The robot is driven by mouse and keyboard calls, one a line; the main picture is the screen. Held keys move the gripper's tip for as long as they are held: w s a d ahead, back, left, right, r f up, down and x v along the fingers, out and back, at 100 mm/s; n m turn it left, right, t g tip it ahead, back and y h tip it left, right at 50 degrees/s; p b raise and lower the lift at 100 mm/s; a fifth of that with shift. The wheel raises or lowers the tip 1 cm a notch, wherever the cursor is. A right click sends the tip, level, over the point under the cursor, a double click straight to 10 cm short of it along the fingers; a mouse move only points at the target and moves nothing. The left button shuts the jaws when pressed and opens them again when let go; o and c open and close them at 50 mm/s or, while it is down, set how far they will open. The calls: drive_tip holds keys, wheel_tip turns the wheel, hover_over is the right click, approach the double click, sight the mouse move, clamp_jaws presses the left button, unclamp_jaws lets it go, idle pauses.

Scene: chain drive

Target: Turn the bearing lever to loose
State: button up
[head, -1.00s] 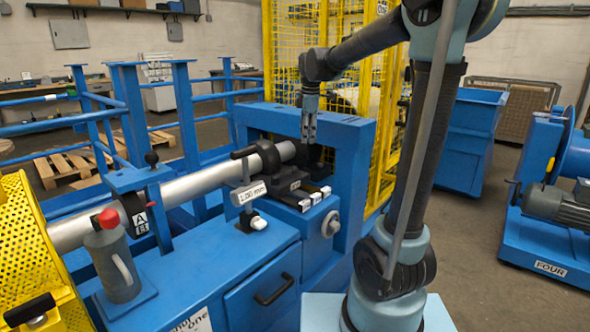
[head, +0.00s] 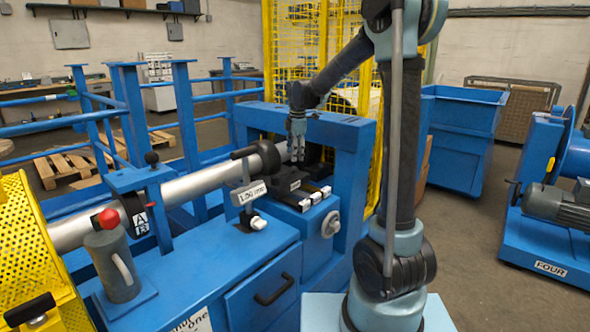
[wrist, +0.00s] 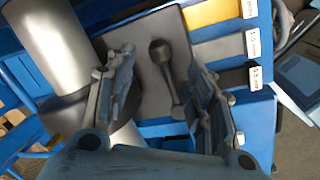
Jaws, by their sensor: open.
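In the wrist view, a dark lever (wrist: 168,78) with a round ball knob lies over a grey plate, which I take to be the bearing lever. My gripper (wrist: 160,62) is open, with one finger on each side of the lever. I cannot tell whether either finger touches it. In the head view, my gripper (head: 296,158) points down beside the silver shaft's (head: 200,184) far end, above the dark bearing block (head: 292,188). The lever cannot be made out clearly there. No loose or tight marking is readable.
Labelled shim strips (wrist: 228,47) lie beside the plate. A blue frame (head: 335,132) stands around the shaft end. A yellow mesh guard (head: 300,60) rises behind.

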sight(285, 174)
drive_tip(key=f, duration=0.2)
drive_tip(key=w+f, duration=0.1)
drive_tip(key=f, duration=0.4)
drive_tip(key=shift+w+a+f, duration=0.2)
drive_tip(key=shift+f, duration=0.1)
drive_tip(key=shift+c, duration=0.6)
